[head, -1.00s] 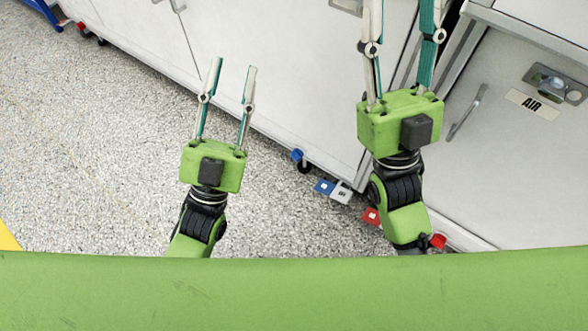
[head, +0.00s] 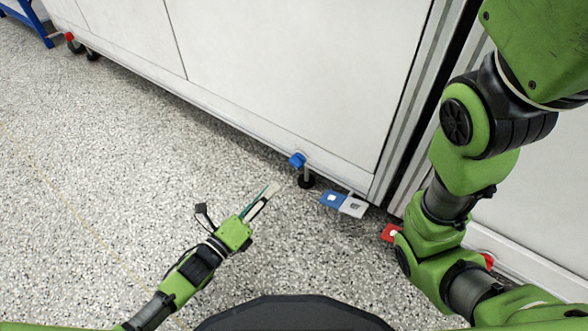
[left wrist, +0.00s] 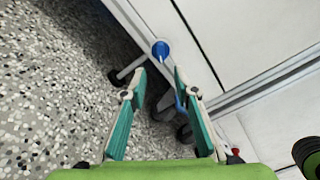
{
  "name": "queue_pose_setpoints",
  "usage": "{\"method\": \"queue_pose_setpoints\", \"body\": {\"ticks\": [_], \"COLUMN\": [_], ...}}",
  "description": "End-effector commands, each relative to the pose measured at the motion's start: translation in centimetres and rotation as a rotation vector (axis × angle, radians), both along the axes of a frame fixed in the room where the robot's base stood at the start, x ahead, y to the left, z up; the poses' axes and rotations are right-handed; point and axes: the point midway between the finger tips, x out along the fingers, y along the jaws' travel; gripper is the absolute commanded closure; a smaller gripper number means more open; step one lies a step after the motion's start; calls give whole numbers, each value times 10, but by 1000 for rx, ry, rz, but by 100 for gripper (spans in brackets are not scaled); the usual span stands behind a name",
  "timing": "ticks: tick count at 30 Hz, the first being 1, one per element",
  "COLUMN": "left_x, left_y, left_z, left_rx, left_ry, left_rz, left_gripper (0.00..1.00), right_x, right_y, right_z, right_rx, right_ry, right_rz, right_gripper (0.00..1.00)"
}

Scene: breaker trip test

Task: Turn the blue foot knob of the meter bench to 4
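The blue foot knob (head: 297,160) sits low at the bottom edge of the white meter bench (head: 290,80), above a black foot. In the left wrist view the knob (left wrist: 160,48) is just beyond and between my fingertips, apart from them. My left gripper (head: 268,194) is low over the floor, left of and nearer than the knob, pointing towards it. The left wrist view shows its fingers (left wrist: 160,74) open with nothing between the tips. The knob's setting is too small to read. My right arm rises at the right; its fingers are out of view.
A blue tag (head: 333,199) and a white tag (head: 353,206) stick out low, right of the knob. A red tag (head: 390,233) and red knob (head: 488,260) are further right, partly by my right arm. Speckled floor (head: 80,170) is clear at left.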

Motion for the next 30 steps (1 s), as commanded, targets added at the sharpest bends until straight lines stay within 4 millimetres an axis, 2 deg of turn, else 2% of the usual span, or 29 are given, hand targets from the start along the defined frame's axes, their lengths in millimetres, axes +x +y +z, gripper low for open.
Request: {"method": "queue_pose_setpoints", "body": {"ticks": [1, 6, 15, 21, 30], "left_x": [9, 39, 82, 94, 96], "left_y": [-7, -29, -61, -69, -70], "left_z": [-3, -4, -3, 0, 1], "left_rx": [-2, -5, -5, -4, -4], "left_ry": [-5, -5, -2, -1, 1], "left_rz": [-2, -1, -2, -1, -1], "left_gripper": [72, 72, 72, 72, 72], "right_x": [0, 1, 1, 1, 1], "right_y": [0, 0, 0, 0, 0], "right_z": [-11, -35, -69, -75, -75], "right_rx": [0, 0, 0, 0, 0], "right_ry": [1, 2, 2, 1, 1], "right_rz": [0, 0, 0, 0, 0], "right_gripper": [60, 60, 60, 60, 60]}}
